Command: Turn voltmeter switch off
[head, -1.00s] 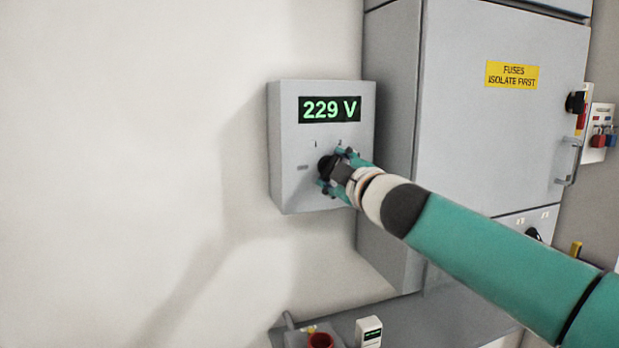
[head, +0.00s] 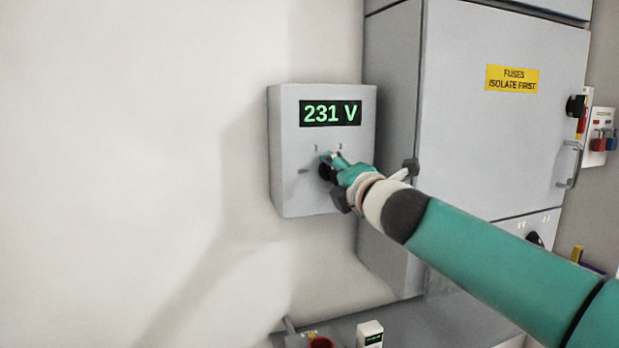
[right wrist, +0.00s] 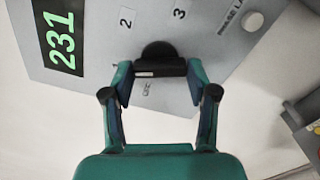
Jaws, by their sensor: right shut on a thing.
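The voltmeter (head: 289,145) is a grey wall box whose green display (head: 330,113) reads 231 V. Its black rotary switch (head: 325,171) sits below the display. My right gripper (head: 339,172) is at the switch, coming from the right. In the right wrist view, the two fingers of the right gripper (right wrist: 159,66) are shut on the black switch (right wrist: 158,52), one on each side. Marks 1, 2, 3 and an OFF label (right wrist: 147,89) surround the switch. Which mark it points to is hard to tell. My left gripper is out of view.
A tall grey cabinet (head: 480,140) with a yellow fuse label stands right of the voltmeter, close behind my right arm. A grey shelf (head: 420,325) with small items, including a white meter (head: 369,334), is below. The wall at left is clear.

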